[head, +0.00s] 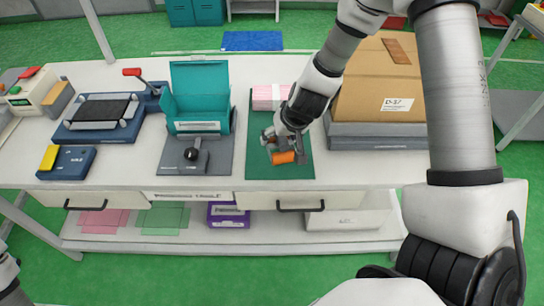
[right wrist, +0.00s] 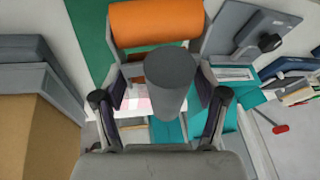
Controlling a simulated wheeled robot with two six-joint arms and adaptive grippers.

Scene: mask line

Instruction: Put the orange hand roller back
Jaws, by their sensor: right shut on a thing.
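The hand roller has an orange cylinder (head: 283,158) and a grey handle. In the head view it is over the dark green mat (head: 305,168) on the white table. My right gripper (head: 283,138) is shut on the roller from above. In the right wrist view, the grey handle (right wrist: 170,78) is between the fingers of my right gripper (right wrist: 162,92), and the orange cylinder (right wrist: 155,22) lies beyond them at the top. I cannot tell whether the roller touches the mat. My left gripper is out of view.
A pink stack (head: 266,97) lies behind the roller. A cardboard box (head: 372,98) on a grey base stands to the right. A grey plate with a black knob (head: 191,154) and a teal open box (head: 200,88) are to the left. A blue press (head: 100,118) is farther left.

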